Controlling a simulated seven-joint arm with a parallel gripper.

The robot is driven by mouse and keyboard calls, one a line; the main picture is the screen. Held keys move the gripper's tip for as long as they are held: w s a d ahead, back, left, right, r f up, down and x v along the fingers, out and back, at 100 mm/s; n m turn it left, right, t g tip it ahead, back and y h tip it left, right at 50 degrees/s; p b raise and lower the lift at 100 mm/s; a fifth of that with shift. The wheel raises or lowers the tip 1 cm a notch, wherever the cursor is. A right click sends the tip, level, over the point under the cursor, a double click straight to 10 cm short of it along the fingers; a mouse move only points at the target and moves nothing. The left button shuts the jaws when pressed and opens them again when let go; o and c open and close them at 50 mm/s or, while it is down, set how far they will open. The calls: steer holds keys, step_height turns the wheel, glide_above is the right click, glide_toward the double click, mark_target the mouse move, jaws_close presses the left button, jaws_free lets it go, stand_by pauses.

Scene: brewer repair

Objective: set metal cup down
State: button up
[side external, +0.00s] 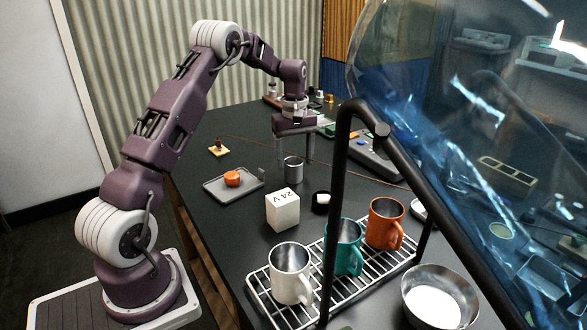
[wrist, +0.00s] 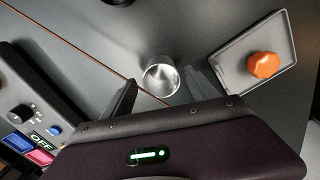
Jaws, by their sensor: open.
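The metal cup (side external: 293,170) is a small silver cylinder standing upright on the dark table. In the wrist view I look into its open top (wrist: 161,77). My gripper (side external: 294,158) points down above and around the cup in the side external view. Its two fingers are spread apart and look clear of the cup. In the wrist view my gripper (wrist: 160,95) shows one finger to each side of the cup, with gaps between. The exact height of the fingertips against the rim is hard to tell.
A grey tray (side external: 213,191) with an orange knob (side external: 232,178) lies left of the cup. A white 24 V block (side external: 283,211) stands in front. A wire rack (side external: 262,283) holds white, teal and orange mugs. A control panel (wrist: 30,110) sits nearby. A blue transparent shield covers the right side.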

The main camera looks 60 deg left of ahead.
step_height(320, 180, up, 3)
steer(key=shift+w+f, duration=0.1)
steer(key=shift+w, duration=0.05)
steer(key=s+d+r+m+t, duration=0.1)
steer(key=s+d+r+m, duration=0.25)
steer(key=d+r, duration=0.35)
steer(key=s+d+r+m+t, duration=0.1)
steer(key=s+d+r+m, duration=0.1)
steer(key=s+d+r, duration=0.35)
steer(key=s+d+r+m+t, duration=0.2)
steer(key=s+d+r+m, duration=0.2)
steer(key=s+d+m, duration=0.3)
steer(key=s+d, duration=0.5)
steer(key=s, duration=0.2)
steer(key=shift+s+d+t, duration=0.15)
steer(key=shift+s+t, duration=0.15)
steer(key=shift+o, duration=0.4)
steer(key=s+d+f+m+t, duration=0.1)
steer(key=s+d+f+m, duration=0.1)
steer(key=s, duration=0.4)
steer(key=shift+s+f+m, duration=0.2)
steer(key=shift+f+m, duration=0.15)
steer(key=shift+f, duration=0.1)
